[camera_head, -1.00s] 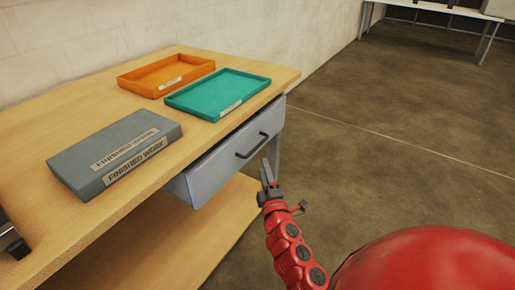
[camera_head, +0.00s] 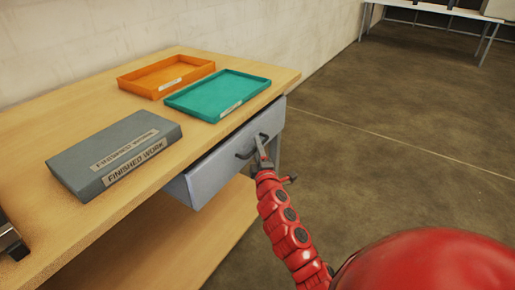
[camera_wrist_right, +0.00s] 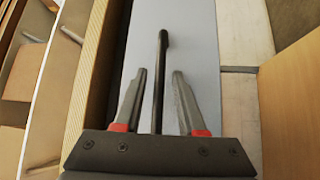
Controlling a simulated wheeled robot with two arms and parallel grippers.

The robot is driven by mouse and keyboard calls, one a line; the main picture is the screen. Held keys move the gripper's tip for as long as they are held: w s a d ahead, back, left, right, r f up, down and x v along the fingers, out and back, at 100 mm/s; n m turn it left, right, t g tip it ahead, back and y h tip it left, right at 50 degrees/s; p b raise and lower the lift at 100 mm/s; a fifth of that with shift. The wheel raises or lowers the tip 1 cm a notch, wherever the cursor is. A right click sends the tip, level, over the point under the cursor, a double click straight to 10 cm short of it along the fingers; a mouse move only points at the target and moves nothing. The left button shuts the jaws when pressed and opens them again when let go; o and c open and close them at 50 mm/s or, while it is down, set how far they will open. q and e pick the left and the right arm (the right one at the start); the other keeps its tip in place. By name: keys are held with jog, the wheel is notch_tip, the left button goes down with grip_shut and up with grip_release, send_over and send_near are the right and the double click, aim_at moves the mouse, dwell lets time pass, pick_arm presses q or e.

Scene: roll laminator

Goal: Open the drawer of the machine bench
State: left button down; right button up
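My right gripper (camera_head: 261,150) is at the handle's right part in the head view. In the right wrist view the two fingers of the right gripper (camera_wrist_right: 157,90) are apart, with the handle (camera_wrist_right: 160,75) running between them. A gap shows on each side of the bar, so the fingers do not close on it. My left gripper is not in view.
On the bench top lie an orange tray (camera_head: 125,81), a teal tray (camera_head: 262,80) and a grey box (camera_head: 75,160) labelled finished work. A lower shelf (camera_head: 165,245) is under the drawer. Open floor (camera_head: 400,150) lies to the right.

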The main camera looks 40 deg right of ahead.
grip_shut()
dwell(1.2)
